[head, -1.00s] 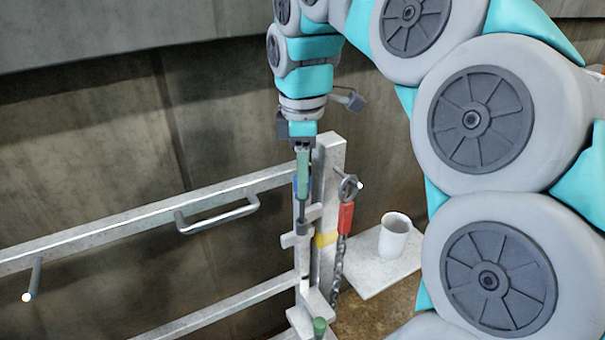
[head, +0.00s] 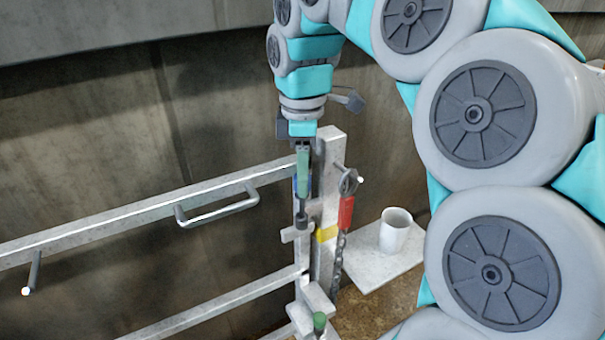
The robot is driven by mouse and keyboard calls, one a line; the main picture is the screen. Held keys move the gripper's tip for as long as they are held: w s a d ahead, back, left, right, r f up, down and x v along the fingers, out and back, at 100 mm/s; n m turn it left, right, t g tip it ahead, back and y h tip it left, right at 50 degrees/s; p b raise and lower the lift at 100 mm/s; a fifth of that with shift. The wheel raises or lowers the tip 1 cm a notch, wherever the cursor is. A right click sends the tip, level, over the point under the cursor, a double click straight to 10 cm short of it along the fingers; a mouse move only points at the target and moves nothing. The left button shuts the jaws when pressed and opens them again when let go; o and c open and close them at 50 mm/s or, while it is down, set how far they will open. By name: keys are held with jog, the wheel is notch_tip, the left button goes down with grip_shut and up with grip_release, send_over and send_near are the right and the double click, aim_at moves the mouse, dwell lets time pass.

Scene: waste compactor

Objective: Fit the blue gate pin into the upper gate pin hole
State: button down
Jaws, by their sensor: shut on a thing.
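My gripper (head: 303,190) points down beside the top of the pale gate post (head: 331,150). It is shut on the blue gate pin (head: 295,186), of which only a small blue patch shows beside the green finger. A dark shaft runs down below the fingers to a grey fitting (head: 302,222) on the gate's end. The upper gate pin hole is not clearly visible there. I cannot tell whether the pin's tip is in it or just above it. A green-topped pin (head: 319,322) stands lower down at the bracket.
The gate's top rail (head: 120,222) with its handle (head: 217,206) extends left. A red piece (head: 346,212) hangs on a chain right of the post. My arm fills the right side.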

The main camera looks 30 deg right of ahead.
jog(key=shift+r+p, duration=0.5)
jog(key=shift+r, duration=0.95)
dwell(0.7)
jog(key=shift+a+f+b, duration=0.1)
jog(key=shift+f+b, duration=0.55)
jog(key=shift+f, duration=0.9)
dwell(0.5)
jog(key=shift+r, duration=0.15)
jog(key=shift+r+p, duration=0.65)
jog(key=shift+r, duration=0.75)
